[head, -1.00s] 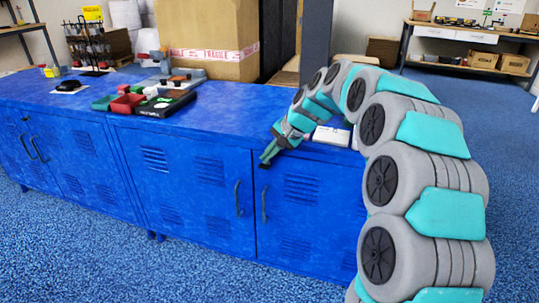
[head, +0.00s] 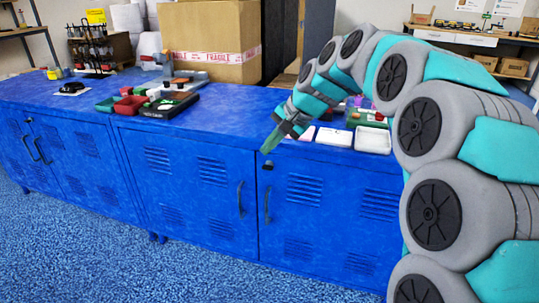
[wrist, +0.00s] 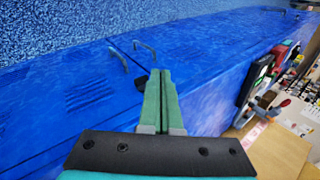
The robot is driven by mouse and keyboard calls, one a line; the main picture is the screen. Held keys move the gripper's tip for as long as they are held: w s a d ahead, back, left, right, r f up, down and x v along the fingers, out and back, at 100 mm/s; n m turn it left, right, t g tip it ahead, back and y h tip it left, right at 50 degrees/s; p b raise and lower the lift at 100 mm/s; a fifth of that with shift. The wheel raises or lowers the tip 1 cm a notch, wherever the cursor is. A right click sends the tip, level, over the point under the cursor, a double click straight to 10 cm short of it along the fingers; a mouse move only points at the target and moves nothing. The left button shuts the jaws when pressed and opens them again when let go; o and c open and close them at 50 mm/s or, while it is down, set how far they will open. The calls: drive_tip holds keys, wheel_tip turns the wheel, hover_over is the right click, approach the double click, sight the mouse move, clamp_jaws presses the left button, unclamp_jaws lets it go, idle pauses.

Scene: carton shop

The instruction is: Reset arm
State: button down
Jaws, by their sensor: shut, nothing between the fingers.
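My gripper (head: 268,146) is at the front edge of the blue cabinet top (head: 230,115), in front of the right-hand cabinet doors. Its green fingers point down and to the left in the head view. In the wrist view my gripper (wrist: 160,75) shows its two fingers together with nothing between them. My arm arches in from the right side of the head view. Beyond the fingers in the wrist view are the blue cabinet doors with two dark handles (wrist: 145,47).
A taped carton (head: 208,42) stands at the back of the cabinet top. Red, green and black trays (head: 130,104) lie left of it. White trays (head: 372,140) sit close to my gripper on the right. The cabinet top between these groups is clear.

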drive_tip(key=s+d+f+n+g+h, duration=0.1)
drive_tip(key=s+d+f, duration=0.3)
drive_tip(key=s, duration=0.9)
drive_tip(key=s+d+f+n+g+h, duration=0.2)
drive_tip(key=s+d+f, duration=0.3)
drive_tip(key=s, duration=0.9)
drive_tip(key=s+d+f+n+g+h, duration=0.2)
drive_tip(key=s+d+f, duration=0.3)
drive_tip(key=s, duration=0.9)
drive_tip(key=shift+s+d+n+h, duration=0.15)
drive_tip(key=shift+d+n+h, duration=0.1)
drive_tip(key=shift+n+h, duration=0.2)
drive_tip(key=shift+f, duration=0.1)
